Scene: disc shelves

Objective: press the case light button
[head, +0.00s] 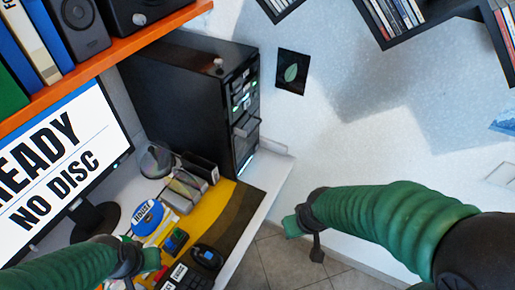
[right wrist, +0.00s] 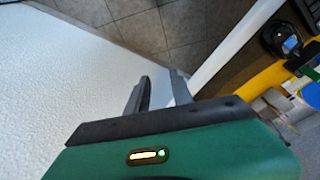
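A black computer case (head: 180,105) stands on the desk under the orange shelf in the head view. Its narrow front panel (head: 244,110) faces right and carries several small lit spots and buttons; I cannot tell which is the case light button. My right gripper (head: 303,240) is in front of the wall, right of and below the case, apart from it. In the right wrist view its two dark fingers (right wrist: 160,88) stand apart with nothing between them. My left gripper (head: 140,272) is low over the desk clutter; its fingers are too unclear to read.
A monitor (head: 60,165) reading "READY NO DISC" stands at left. A yellow and dark mat (head: 238,205) and several small items cover the desk. Dark wall shelves (head: 430,18) hold discs at upper right. The space between the case front and my right arm is clear.

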